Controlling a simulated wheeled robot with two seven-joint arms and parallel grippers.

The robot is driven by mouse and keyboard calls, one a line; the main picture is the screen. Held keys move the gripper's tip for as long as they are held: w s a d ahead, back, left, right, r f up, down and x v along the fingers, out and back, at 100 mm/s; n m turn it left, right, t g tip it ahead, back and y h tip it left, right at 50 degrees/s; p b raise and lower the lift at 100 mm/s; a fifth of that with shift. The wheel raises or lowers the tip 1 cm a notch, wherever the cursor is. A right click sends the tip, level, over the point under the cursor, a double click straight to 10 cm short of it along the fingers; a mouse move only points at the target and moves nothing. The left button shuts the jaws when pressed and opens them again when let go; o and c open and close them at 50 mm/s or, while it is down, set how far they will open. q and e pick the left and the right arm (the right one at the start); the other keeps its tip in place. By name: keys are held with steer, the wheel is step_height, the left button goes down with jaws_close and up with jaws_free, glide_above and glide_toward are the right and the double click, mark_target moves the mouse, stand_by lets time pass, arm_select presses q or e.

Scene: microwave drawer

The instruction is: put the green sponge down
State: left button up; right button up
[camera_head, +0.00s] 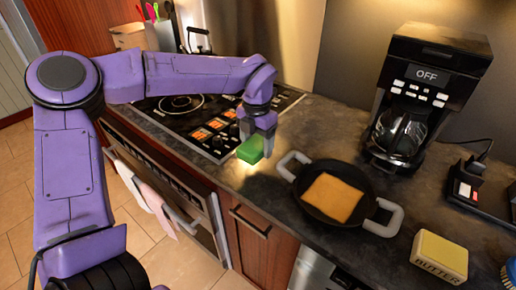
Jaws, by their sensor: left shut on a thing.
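The green sponge (250,149) is at the front right corner of the stove, by the grey countertop. My left gripper (258,140) points down over it and is shut on it. I cannot tell whether the sponge touches the surface under it. My right gripper does not show.
A dark pan (343,216) with grey handles holds an orange-brown slice (332,197), right of the sponge. A coffee maker (418,90) stands behind it. A yellow butter box (439,257) sits at the lower right. The stove (180,106) lies left. Bare countertop (322,133) lies behind the pan.

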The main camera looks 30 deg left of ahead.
mark_target(257, 138)
arm_select(q)
steer(key=f, duration=0.2)
steer(key=w+f, duration=0.1)
steer(key=w+a+f, duration=0.1)
steer(key=f, duration=0.1)
steer(key=shift+a+f+p, duration=0.1)
steer(key=shift+f+p, duration=0.2)
steer(key=shift+p, duration=0.1)
steer(key=shift+f, duration=0.1)
steer(key=shift+f, duration=0.15)
steer(key=o, duration=1)
step_height(257, 138, up, 12)
steer(key=shift+r+b, duration=0.25)
steer(key=shift+b, duration=0.3)
